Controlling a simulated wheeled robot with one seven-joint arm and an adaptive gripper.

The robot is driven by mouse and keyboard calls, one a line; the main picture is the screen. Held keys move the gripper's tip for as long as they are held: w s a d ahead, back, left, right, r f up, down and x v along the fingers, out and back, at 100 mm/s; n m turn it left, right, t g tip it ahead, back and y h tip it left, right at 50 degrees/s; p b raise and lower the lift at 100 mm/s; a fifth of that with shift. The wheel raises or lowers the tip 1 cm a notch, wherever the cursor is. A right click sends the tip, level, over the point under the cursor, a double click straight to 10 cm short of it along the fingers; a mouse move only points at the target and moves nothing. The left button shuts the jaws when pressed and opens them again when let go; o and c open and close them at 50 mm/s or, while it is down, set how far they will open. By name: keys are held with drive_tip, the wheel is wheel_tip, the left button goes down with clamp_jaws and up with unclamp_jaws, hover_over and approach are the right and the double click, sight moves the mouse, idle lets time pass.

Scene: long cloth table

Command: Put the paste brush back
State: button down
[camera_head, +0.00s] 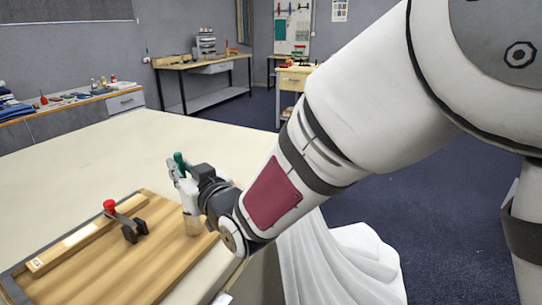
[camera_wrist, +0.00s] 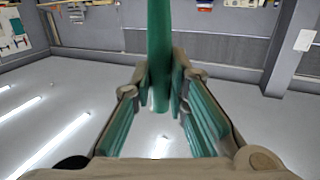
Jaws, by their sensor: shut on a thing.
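My gripper (camera_head: 181,174) is shut on a green handle, which I take to be the paste brush (camera_head: 180,159). The handle sticks up above the fingers in the head view. In the wrist view the green brush (camera_wrist: 160,40) runs between the fingertips of my gripper (camera_wrist: 162,88). The bristles are hidden.
The wooden board (camera_head: 108,262) lies on the cream table (camera_head: 90,165). On it are a wooden strip (camera_head: 75,238) and a dark clamp with a red knob (camera_head: 110,206). The table behind the board is clear. A white cloth (camera_head: 335,262) hangs off the right edge.

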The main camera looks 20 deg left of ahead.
drive_tip(key=c, duration=1.6)
unclamp_jaws()
drive_tip(key=shift+f, duration=0.15)
drive_tip(key=shift+o, duration=0.2)
drive_tip(key=shift+d, duration=0.1)
